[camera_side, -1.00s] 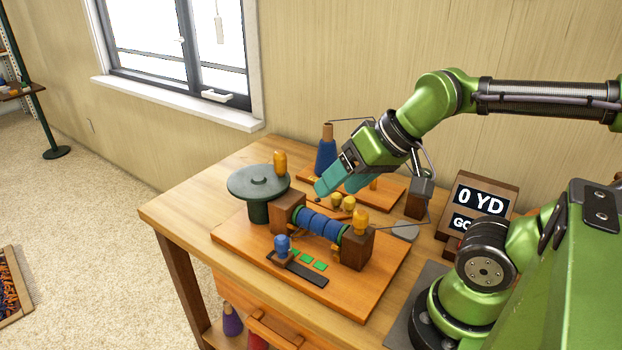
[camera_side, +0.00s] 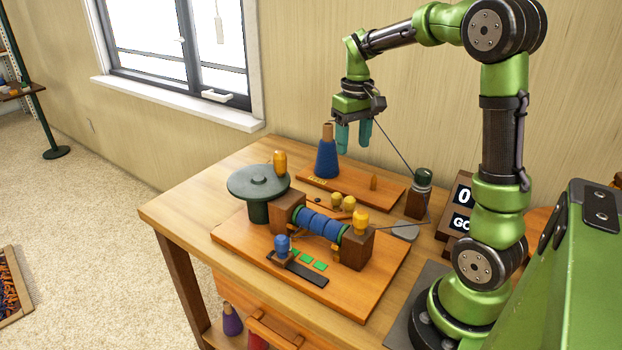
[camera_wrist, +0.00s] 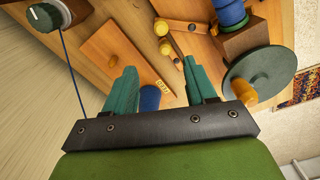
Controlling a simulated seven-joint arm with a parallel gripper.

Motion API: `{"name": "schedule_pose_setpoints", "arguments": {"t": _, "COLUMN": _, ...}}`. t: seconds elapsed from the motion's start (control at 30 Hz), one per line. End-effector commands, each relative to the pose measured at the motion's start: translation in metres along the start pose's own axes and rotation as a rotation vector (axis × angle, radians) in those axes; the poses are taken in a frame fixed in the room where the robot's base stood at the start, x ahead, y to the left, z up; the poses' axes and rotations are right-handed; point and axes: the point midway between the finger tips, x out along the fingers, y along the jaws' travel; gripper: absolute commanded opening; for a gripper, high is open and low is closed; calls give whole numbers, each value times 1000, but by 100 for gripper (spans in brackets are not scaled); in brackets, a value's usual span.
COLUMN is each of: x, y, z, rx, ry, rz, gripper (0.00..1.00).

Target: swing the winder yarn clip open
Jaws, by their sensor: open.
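The winder's board (camera_side: 345,303) carries a blue yarn-wound drum (camera_side: 318,224) between dark wooden blocks. Two small yellow knobs (camera_side: 342,202) sit behind the drum; they also show in the wrist view (camera_wrist: 163,38). I cannot tell for certain which part is the yarn clip. My gripper (camera_side: 354,148) points down, open and empty, above the back board near the blue yarn cone (camera_side: 327,158). It is apart from the winder. In the wrist view the teal fingers (camera_wrist: 159,66) are spread, with the cone (camera_wrist: 150,98) partly hidden below them.
A green disc (camera_side: 258,183) with an orange handle (camera_side: 280,162) stands left of the drum. A dark-capped post (camera_side: 422,180) stands at right, with a thin yarn line running up behind my gripper. A display sign (camera_side: 462,195) is partly hidden by my arm.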

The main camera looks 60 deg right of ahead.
Motion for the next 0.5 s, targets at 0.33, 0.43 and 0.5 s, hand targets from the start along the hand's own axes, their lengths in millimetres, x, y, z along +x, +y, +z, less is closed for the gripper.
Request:
{"name": "schedule_pose_setpoints", "arguments": {"t": 0.33, "x": 43, "y": -3, "z": 5, "rx": -29, "ry": -18, "rz": -6, "gripper": 56}}
{"name": "schedule_pose_setpoints", "arguments": {"t": 0.43, "x": 65, "y": -3, "z": 6, "rx": -29, "ry": -17, "rz": -6, "gripper": 56}}
{"name": "schedule_pose_setpoints", "arguments": {"t": 0.5, "x": 80, "y": -3, "z": 6, "rx": -28, "ry": -16, "rz": -6, "gripper": 56}}
